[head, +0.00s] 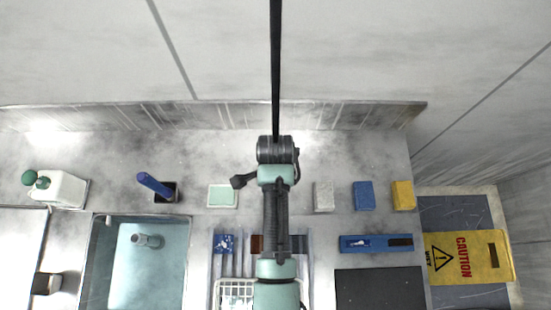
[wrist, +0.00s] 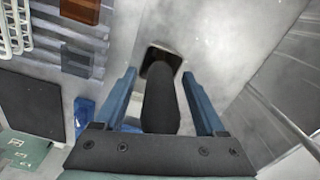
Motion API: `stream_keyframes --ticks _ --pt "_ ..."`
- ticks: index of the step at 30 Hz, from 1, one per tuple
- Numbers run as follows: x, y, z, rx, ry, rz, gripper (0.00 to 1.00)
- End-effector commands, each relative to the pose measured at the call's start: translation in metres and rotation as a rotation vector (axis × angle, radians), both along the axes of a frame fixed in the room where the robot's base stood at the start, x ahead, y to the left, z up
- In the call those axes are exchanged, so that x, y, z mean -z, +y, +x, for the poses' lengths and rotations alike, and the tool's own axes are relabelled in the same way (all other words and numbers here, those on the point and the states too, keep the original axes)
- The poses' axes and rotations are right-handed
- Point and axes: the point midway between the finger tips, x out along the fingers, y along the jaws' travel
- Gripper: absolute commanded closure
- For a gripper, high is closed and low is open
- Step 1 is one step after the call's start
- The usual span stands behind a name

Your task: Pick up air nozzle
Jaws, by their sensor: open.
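A dark grey, rounded cylindrical body, which appears to be the air nozzle (wrist: 161,103), lies between the two blue fingers of my gripper (wrist: 160,75) in the wrist view. The fingers are open, with a visible gap on each side of it. Its far end overlaps a dark square piece (wrist: 153,54) on the grey counter. I cannot tell whether it stands in that piece. In the head view my arm covers this spot, and the fingers cannot be made out. A black hose or rod (head: 275,65) runs down from the top edge to my wrist there.
Grey (head: 323,196), blue (head: 364,196) and yellow (head: 402,196) blocks stand right of my arm. A pale green pad (head: 222,196), a blue-handled tool (head: 155,184), a white bottle (head: 64,189) and a sink (head: 170,268) are left. A wall closes the back.

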Motion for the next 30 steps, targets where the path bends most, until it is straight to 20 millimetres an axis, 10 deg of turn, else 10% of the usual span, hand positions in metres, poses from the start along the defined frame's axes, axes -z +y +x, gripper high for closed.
stream_keyframes --ticks 8,20,30 --pt "0.0026 0.0001 0.0000 0.000 0.000 0.000 0.29" --pt "0.0023 0.0002 -0.0001 0.000 0.000 0.000 1.00" --pt "0.0006 0.0002 0.0006 0.000 -0.002 0.001 1.00"
